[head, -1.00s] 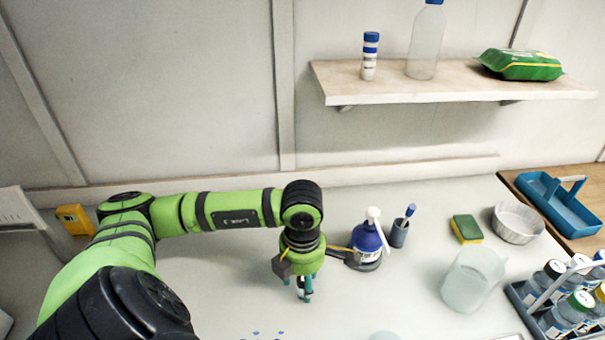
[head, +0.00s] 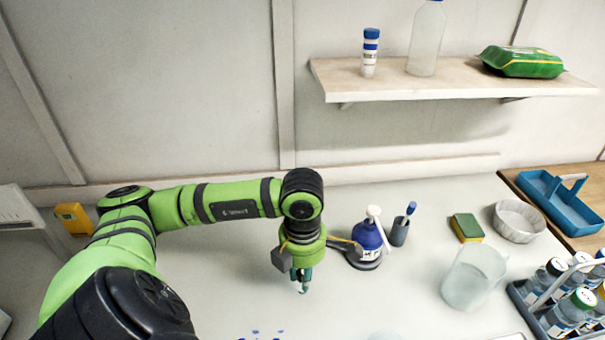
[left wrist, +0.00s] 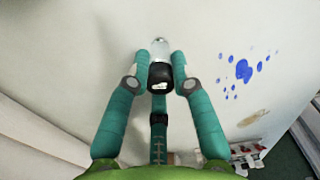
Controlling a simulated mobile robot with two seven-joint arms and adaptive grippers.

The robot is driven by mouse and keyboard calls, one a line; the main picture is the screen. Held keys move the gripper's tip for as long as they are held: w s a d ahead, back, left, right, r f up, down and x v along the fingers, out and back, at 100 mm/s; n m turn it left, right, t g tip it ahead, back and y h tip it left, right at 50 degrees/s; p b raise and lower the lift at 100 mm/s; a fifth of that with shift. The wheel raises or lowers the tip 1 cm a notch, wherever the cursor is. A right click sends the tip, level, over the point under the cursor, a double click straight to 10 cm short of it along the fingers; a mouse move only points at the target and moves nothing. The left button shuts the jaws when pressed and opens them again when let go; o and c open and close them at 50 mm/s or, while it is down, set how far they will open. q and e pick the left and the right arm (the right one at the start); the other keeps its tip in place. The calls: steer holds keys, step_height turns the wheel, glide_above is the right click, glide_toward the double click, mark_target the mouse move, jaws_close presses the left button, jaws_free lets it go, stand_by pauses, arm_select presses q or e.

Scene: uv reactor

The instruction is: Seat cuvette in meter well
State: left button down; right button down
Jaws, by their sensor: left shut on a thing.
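My left gripper (head: 302,284) hangs pointing down over the white bench, left of the blue pump bottle. In the left wrist view its teal fingers (left wrist: 160,80) are shut on a small vial-like piece, the cuvette (left wrist: 160,50), with a clear glassy body and a black cap. The cuvette points away from the palm; in the head view only a small pale tip shows below the fingers. I cannot tell whether it touches the bench. I cannot make out a meter or its well in either view. My right gripper is not in view.
A blue pump bottle (head: 368,238) and a grey cup with a brush (head: 399,232) stand just right of the gripper. A clear beaker (head: 470,278), a sponge (head: 467,228) and a bottle rack (head: 528,297) are farther right. Blue spots (left wrist: 243,70) mark the bench.

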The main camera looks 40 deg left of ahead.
arm_select(q)
steer(key=r, duration=0.1)
steer(key=r+b, duration=0.1)
steer(key=shift+w+d+r, duration=0.25)
steer(key=shift+d+r, duration=0.05)
steer(key=shift+d, duration=0.1)
steer(key=shift+w+d+r, duration=3)
steer(key=shift+d+r, duration=0.3)
steer(key=shift+d, duration=1.2)
steer(key=f+m, duration=0.1)
steer(key=m, duration=0.9)
steer(key=s+d+f+m, duration=0.1)
steer(key=m, duration=0.9)
steer(key=f+m, duration=0.2)
steer(key=m, duration=0.8)
steer(key=shift+s+d+f, duration=0.1)
steer(key=shift+s+d, duration=0.25)
steer(key=shift+s, duration=0.1)
